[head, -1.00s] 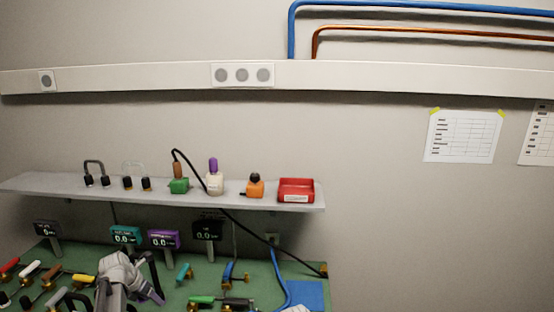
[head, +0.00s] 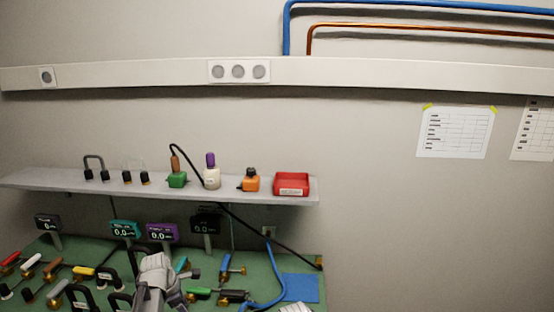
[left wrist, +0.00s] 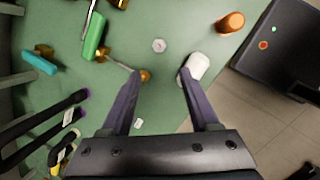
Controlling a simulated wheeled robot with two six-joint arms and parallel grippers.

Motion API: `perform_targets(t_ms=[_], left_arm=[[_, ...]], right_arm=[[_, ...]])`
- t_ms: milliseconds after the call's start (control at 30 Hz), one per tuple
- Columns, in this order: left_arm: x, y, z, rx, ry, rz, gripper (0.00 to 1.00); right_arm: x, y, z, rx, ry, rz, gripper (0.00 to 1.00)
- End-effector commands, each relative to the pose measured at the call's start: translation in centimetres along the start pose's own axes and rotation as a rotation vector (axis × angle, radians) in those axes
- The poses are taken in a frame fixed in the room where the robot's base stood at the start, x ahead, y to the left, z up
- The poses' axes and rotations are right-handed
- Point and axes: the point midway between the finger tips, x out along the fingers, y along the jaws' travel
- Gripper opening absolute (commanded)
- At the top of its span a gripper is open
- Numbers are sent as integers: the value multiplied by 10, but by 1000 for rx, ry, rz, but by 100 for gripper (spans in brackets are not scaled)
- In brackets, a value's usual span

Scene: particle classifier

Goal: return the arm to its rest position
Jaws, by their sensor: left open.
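My left arm (head: 155,278) comes up from the bottom of the head view, over the green bench top (head: 265,262). Its fingertips cannot be made out clearly there. In the left wrist view my left gripper (left wrist: 157,84) is open, its two dark fingers wide apart with nothing held between them. Below them is the green surface (left wrist: 165,22), with a hex nut-like piece (left wrist: 159,45) beyond the gap. A white rounded object (left wrist: 197,66) lies by the right fingertip; I cannot tell whether they touch. My right gripper is not in view.
Several coloured valve handles, such as a green one (left wrist: 95,36), stand around the arm. Small displays (head: 162,233) stand behind it. A grey shelf (head: 60,180) carries a red tray (head: 291,185). A blue mat (head: 301,288) lies at the right. An orange cylinder (left wrist: 230,22) is near the bench edge.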

Motion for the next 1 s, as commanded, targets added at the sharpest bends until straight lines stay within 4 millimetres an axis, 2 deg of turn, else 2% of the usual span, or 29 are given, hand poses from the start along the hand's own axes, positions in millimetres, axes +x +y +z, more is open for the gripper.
perform_targets(t_ms=[33, 167, 300, 500, 600, 700, 800, 1000], left_arm=[[1, -19, 13, 110, 9, -17, 62], [4, -68, 44, 488, 37, -74, 62], [3, -130, 74, 986, 57, -156, 62], [-3, -212, 97, 1666, 56, -289, 62], [-7, -243, 101, 1941, 44, -350, 62], [-10, -265, 103, 2147, 30, -402, 62], [-13, -278, 103, 2282, 18, -435, 62], [-14, -285, 104, 2369, 8, -460, 62]], right_arm=[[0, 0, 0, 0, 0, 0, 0], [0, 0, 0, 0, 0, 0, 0], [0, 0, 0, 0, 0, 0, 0], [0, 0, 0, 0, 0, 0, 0], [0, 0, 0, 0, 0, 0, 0], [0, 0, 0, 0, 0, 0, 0], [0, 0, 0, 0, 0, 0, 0], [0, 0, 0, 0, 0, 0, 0]])
